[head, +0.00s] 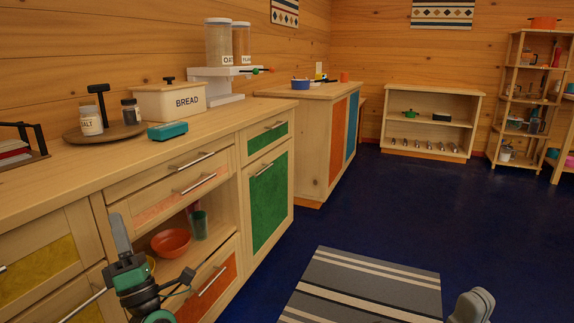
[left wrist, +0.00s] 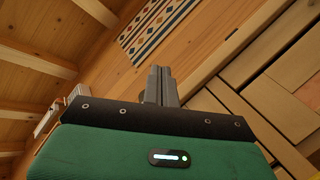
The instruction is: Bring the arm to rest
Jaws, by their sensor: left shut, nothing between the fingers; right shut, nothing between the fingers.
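My left gripper (head: 119,228) is at the lower left of the head view, in front of the wooden counter's drawers and open shelf. Its grey fingers point up and are together, with nothing between them. In the left wrist view the same fingers (left wrist: 160,84) are shut and empty beyond the green gripper body. The grey fingers of my right gripper (head: 474,304) show at the bottom right of the head view, above the dark blue floor beside the rug. They are shut and empty; the rest of that arm is out of view.
The counter (head: 230,118) carries a bread box (head: 168,101), a round tray (head: 105,134) with jars and a teal box (head: 167,130). An orange bowl (head: 171,242) and green cup (head: 199,225) stand on the open shelf. A striped rug (head: 365,285) lies on open floor.

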